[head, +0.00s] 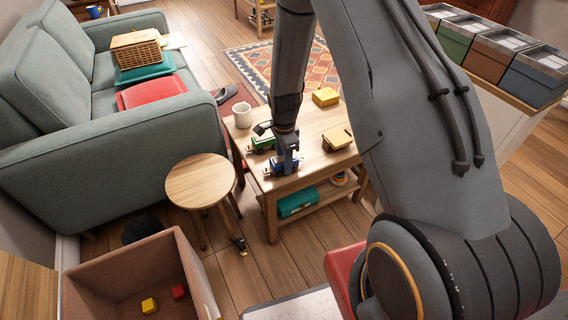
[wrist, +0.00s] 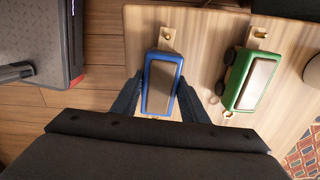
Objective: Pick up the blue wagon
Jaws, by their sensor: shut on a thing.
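The blue wagon (head: 283,164) is on the wooden coffee table (head: 312,148), near its front left part. In the wrist view the blue wagon (wrist: 161,86) has a blue rim, a brown top and a brass-coloured coupling at its far end. My gripper (wrist: 158,98) is shut on its sides, with one finger on each side. In the head view my gripper (head: 286,157) comes down onto the wagon from above. I cannot tell whether the wagon is clear of the tabletop. A green wagon (wrist: 249,80) stands apart to the right in the wrist view, and behind the blue one in the head view (head: 262,143).
A white mug (head: 243,115) and two yellow-tan blocks, one at the back (head: 325,96) and one at the right (head: 337,139), are on the table. A round stool (head: 200,181) stands left of it. An open box (head: 200,277) is at the lower left.

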